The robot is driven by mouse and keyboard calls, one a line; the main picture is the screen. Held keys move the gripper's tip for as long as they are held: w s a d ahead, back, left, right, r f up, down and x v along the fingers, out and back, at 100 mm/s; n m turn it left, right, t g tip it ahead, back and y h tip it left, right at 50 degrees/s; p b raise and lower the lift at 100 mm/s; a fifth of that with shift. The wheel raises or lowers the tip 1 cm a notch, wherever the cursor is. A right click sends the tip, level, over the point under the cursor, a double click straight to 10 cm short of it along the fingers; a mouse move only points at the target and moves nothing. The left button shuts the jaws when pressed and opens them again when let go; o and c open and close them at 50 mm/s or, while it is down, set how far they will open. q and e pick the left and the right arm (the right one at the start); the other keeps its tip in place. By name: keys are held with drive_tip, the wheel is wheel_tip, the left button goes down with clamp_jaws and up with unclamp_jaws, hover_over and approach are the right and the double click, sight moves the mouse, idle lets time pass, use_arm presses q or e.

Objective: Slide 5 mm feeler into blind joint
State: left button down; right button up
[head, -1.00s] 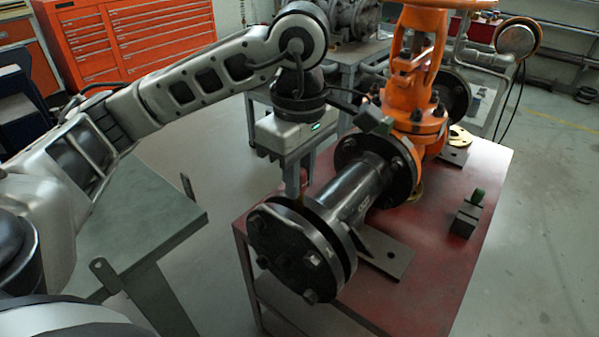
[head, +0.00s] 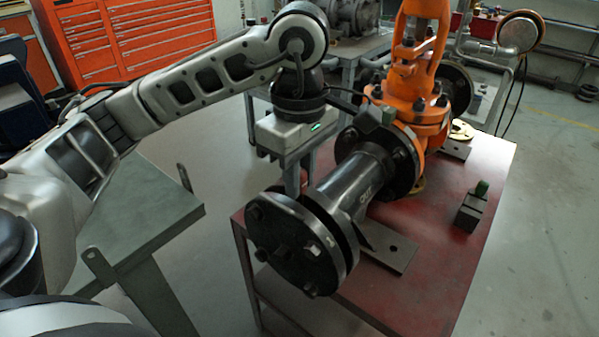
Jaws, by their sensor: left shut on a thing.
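My left gripper (head: 292,188) points down just behind the top of this joint, left of the pipe. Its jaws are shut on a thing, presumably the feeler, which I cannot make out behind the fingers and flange. I cannot tell whether it is in the gap. My right gripper is not in view.
The orange gate valve (head: 421,95) stands behind the pipe on the red bench (head: 440,270). A small grey block with a green top (head: 470,208) sits at the bench's right. A grey-green table (head: 150,215) with upright dark tabs is at left.

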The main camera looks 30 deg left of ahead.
use_arm(q)
drive_tip(key=shift+f+b, duration=0.4)
drive_tip(key=shift+f, duration=0.1)
drive_tip(key=c, duration=1.2)
unclamp_jaws()
wheel_tip(320, 180, up, 16)
drive_tip(key=p, duration=0.5)
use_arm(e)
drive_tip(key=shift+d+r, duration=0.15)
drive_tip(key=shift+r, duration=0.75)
